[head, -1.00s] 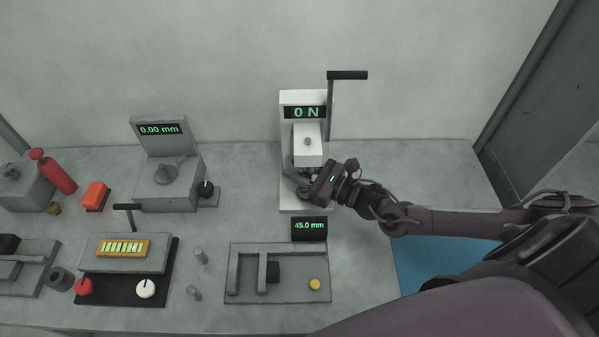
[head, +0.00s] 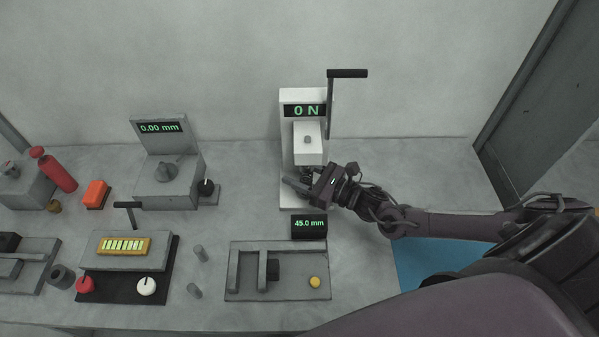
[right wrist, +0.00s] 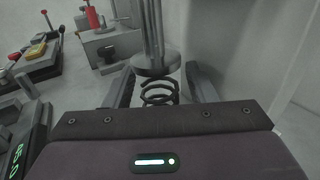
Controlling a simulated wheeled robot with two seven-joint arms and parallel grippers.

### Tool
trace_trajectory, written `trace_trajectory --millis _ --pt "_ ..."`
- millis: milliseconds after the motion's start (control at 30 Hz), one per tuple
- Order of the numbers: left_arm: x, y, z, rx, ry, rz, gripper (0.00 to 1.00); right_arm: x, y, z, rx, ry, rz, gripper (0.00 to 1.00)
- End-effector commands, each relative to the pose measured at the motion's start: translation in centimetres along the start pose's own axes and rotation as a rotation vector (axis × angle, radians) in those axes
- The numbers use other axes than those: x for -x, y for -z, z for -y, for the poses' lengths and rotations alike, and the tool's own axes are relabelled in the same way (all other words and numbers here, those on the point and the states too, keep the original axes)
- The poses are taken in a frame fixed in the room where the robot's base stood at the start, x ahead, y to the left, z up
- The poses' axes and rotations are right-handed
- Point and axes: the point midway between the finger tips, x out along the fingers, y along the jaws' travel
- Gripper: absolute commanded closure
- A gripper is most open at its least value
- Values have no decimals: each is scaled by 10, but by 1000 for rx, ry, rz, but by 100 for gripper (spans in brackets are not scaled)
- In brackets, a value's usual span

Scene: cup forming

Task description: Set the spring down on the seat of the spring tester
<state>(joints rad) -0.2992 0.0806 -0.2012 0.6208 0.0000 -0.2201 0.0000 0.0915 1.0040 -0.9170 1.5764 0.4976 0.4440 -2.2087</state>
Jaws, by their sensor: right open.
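The spring tester (head: 287,140) stands upright against the wall, its display reading 0 N and its handle raised. The dark coil spring (right wrist: 160,94) stands upright under the tester's round metal plunger (right wrist: 156,62) in the right wrist view. My right gripper (head: 300,180) reaches into the tester from the right. Its fingers (right wrist: 160,84) are spread on either side of the spring, with gaps between them and the coils. The seat under the spring is mostly hidden by the gripper. My left gripper is not in view.
A small display (head: 309,226) reading 45.0 mm stands in front of the tester, behind a grey fixture tray (head: 238,290). A dial gauge station (head: 168,187) stands to the left. The bench right of the tester is clear around my arm, beside a blue mat (head: 430,265).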

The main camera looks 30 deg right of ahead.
Motion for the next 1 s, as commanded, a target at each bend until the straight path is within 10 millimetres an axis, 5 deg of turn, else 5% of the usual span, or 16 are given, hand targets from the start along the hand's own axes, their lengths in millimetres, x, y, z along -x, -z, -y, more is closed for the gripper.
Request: trace_trajectory --millis 600,1000 --pt "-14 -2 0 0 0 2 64 108 1 0 0 0 -4 49" --pt "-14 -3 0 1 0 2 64 120 -2 0 0 -1 1 49"
